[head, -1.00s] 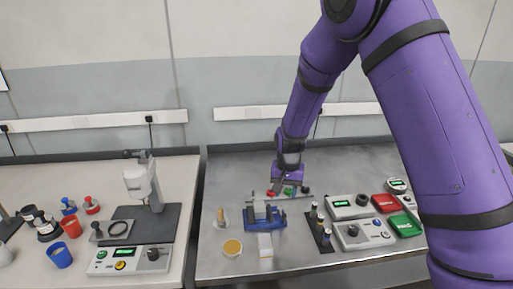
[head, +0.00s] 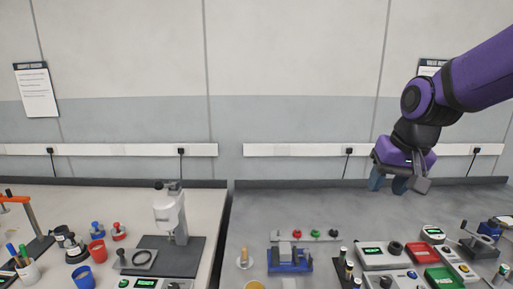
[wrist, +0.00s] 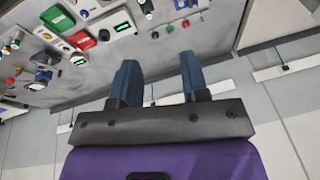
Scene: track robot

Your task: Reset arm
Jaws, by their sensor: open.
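My gripper (head: 390,182) is at the end of my purple arm, raised in the air over the back right of the grey table (head: 330,203). Its two blue fingers are apart, with nothing between them.
On the grey table are a blue fixture (head: 290,262), a bar with red and green knobs (head: 300,236), a red box (head: 433,235) and a green box (head: 445,279). A white press (head: 170,212) stands on the left table. Air around my gripper is clear.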

